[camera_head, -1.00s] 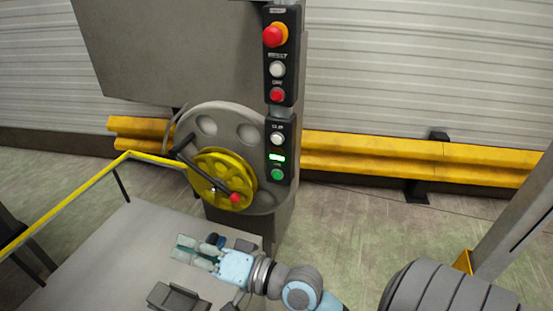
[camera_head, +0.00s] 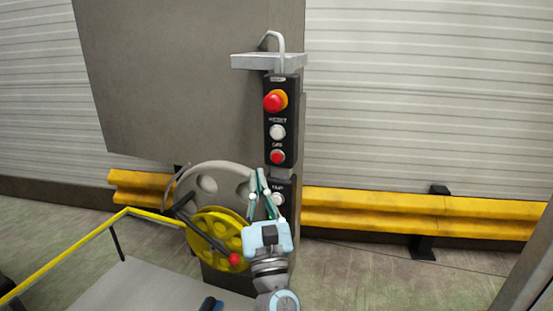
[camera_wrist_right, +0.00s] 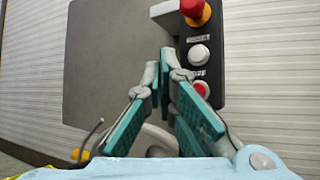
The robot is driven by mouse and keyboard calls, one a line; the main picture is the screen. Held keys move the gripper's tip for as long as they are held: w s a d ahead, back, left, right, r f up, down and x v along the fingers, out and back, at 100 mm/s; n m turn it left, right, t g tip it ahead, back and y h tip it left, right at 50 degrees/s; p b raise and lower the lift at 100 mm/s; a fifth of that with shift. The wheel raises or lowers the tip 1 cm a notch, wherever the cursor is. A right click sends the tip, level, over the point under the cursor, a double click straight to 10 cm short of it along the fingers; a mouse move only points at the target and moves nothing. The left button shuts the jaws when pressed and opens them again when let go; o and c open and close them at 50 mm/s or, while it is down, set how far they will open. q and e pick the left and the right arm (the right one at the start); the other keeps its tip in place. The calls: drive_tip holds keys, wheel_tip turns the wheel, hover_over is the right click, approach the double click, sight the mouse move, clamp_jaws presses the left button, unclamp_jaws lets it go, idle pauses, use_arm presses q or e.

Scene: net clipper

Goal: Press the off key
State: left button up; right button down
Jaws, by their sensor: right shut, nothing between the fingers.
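The off key is a red round button (camera_head: 278,157) on a dark upright control panel, below a white button (camera_head: 277,132) and a red mushroom knob (camera_head: 275,101). In the right wrist view the off key (camera_wrist_right: 202,89) shows right of the fingertips, partly hidden by a finger. My right gripper (camera_head: 259,174) points up in front of the column, just below and left of the off key. Its green fingers (camera_wrist_right: 160,68) are shut and empty. Touching the panel cannot be judged. My left gripper is not in view.
A lower panel with a white button (camera_head: 277,198) is partly covered by my right gripper. A yellow handwheel (camera_head: 218,234) with a red-knobbed crank stands left of it. A yellow rail (camera_head: 370,212) runs along the back wall. Space right of the column is clear.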

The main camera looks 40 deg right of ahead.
sight(277, 157)
drive_tip(key=shift+w+d+b, duration=0.35)
drive_tip(key=shift+w+d, duration=0.35)
drive_tip(key=shift+d, duration=0.6)
drive_tip(key=shift+w+d+b, duration=0.35)
drive_tip(key=shift+w+d, duration=0.3)
drive_tip(key=shift+d, duration=0.7)
drive_tip(key=shift+w+d+b, duration=0.35)
drive_tip(key=shift+w+d, duration=0.35)
drive_tip(key=shift+d, duration=0.6)
drive_tip(key=shift+d, duration=0.15)
drive_tip(key=shift+w+d, duration=0.15)
drive_tip(key=shift+d, duration=0.05)
drive_tip(key=shift+w+d, duration=0.2)
drive_tip(key=shift+d, duration=0.15)
drive_tip(key=shift+a, duration=0.1)
drive_tip(key=shift+s+a+p, duration=0.3)
drive_tip(key=shift+s+a, duration=0.1)
drive_tip(key=shift+a, duration=0.25)
